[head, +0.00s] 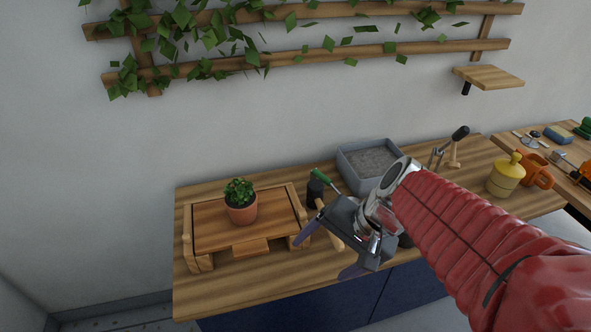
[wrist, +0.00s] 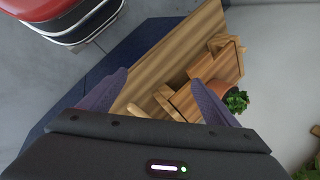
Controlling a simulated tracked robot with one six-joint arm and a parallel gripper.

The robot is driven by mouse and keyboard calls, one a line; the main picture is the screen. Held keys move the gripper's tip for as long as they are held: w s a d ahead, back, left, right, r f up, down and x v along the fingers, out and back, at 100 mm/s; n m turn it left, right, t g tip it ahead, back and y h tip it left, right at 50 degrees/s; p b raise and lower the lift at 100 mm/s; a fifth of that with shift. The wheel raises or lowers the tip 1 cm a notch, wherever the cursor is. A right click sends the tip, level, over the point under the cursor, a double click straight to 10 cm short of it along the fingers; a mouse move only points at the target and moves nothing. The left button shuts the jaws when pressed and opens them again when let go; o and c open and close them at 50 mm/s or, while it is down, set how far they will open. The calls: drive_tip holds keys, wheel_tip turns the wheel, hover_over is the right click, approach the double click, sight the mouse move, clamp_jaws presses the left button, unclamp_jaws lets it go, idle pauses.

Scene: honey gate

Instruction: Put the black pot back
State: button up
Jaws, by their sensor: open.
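A small black pot-like thing (head: 315,193) stands on the wooden worktop, left of the grey tray, with a green-handled tool beside it. Another dark shape (head: 405,241) is mostly hidden behind my arm, so I cannot tell what it is. My gripper (head: 328,252) is open and empty, in front of the black thing and above the worktop's front part. In the wrist view my gripper (wrist: 160,96) has its two purple fingers spread, with worktop and wooden stand beyond. The black pot cannot be made out there.
A terracotta pot with a plant (head: 242,208) sits on a low wooden stand (head: 209,227) at left. A grey tray (head: 350,178) of gravel-like material stands at the back.

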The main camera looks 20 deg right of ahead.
wheel_tip(320, 180, up, 7)
drive_tip(key=s+n+t+h, duration=0.2)
drive_tip(key=s+n+h, duration=0.1)
drive_tip(key=n, duration=0.5)
drive_tip(key=shift+a+r+n+h, duration=0.2)
drive_tip(key=shift+n+h, duration=0.1)
drive_tip(key=shift+h, duration=0.3)
idle(0.4)
